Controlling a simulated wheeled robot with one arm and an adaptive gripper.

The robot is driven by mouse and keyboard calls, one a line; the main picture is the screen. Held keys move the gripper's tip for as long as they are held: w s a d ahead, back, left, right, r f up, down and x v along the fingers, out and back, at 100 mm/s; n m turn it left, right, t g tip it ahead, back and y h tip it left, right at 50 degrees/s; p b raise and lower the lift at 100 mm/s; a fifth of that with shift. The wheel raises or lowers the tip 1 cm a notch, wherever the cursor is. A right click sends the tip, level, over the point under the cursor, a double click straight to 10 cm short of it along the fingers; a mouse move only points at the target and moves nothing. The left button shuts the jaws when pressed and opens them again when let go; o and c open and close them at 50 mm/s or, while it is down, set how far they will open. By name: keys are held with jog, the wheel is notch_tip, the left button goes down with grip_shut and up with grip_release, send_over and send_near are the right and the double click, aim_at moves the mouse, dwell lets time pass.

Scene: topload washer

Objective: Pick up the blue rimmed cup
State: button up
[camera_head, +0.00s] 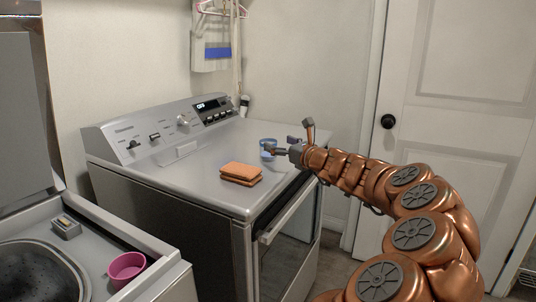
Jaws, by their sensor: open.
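The blue rimmed cup (267,142) is small and stands on the dryer top, near its right side. My gripper (288,137) is beside the cup, just to its right in the picture. The gripper is open, with one finger pointing up and the other low in front of the cup. The low finger overlaps the cup's lower part in the picture. I cannot tell whether it touches the cup.
An orange block-like stack (241,173) lies on the dryer top (205,195) in front of the cup. A pink cup (127,268) and a small grey item (66,227) sit on the open washer at left. A white door (455,110) stands behind my arm.

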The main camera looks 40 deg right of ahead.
aim_at(270, 141)
jog(key=w, duration=0.3)
jog(key=shift+w+a+f, duration=0.1)
jog(key=shift+w+f, duration=0.15)
jog(key=shift+f, duration=0.1)
jog(key=shift+w+r+b, duration=0.1)
jog(key=shift+w+b, duration=0.2)
jog(key=shift+w, duration=0.2)
jog(key=shift+c, duration=0.3)
jog(key=c, duration=1.1)
jog(key=shift+c, duration=0.2)
